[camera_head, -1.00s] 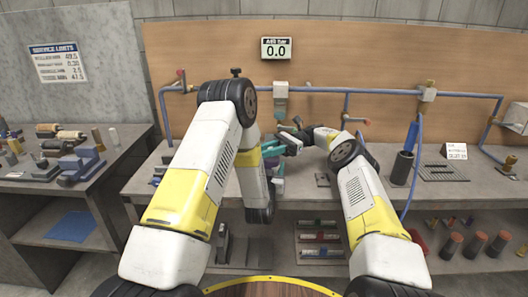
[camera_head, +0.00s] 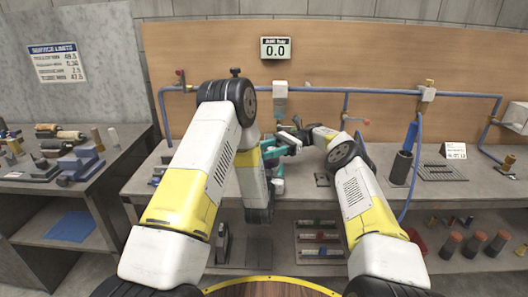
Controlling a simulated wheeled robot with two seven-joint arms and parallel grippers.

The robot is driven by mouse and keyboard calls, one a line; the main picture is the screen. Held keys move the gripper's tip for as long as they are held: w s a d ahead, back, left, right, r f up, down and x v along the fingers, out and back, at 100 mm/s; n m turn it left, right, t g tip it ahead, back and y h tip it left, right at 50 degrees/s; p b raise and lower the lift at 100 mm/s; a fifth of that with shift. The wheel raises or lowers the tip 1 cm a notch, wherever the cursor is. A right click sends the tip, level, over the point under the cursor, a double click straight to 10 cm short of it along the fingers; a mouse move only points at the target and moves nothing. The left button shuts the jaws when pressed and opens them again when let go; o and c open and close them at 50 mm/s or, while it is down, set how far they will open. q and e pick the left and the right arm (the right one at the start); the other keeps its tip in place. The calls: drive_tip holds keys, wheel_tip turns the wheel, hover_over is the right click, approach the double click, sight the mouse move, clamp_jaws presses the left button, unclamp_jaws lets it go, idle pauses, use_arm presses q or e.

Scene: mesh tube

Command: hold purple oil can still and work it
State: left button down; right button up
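I cannot make out the purple oil can; my arms cover the middle of the bench, where it may be hidden. My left arm rises from the left and folds down in front of the bench. Teal parts, seemingly of my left gripper (camera_head: 272,152), show just right of its forearm, partly covered. My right arm reaches in from the right, and its dark gripper (camera_head: 292,137) points left beside the teal parts. The two grippers are close together and overlap in this view. Their fingertips are too small and covered to show whether they hold anything.
A dark cylinder (camera_head: 401,167) and a slotted plate (camera_head: 441,172) stand to the right. A side bench (camera_head: 40,185) at left carries tools.

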wheel_tip(320, 180, up, 10)
idle(0.5)
drive_tip(key=s+d+f+m+t+y, duration=0.2)
drive_tip(key=d+f+m+t, duration=0.9)
drive_tip(key=t, duration=0.7)
drive_tip(key=w+a+m, duration=0.1)
drive_tip(key=w+a, duration=0.4)
drive_tip(key=a, duration=0.6)
drive_tip(key=shift+a+r, duration=0.15)
drive_tip(key=shift+r, duration=0.15)
clamp_jaws()
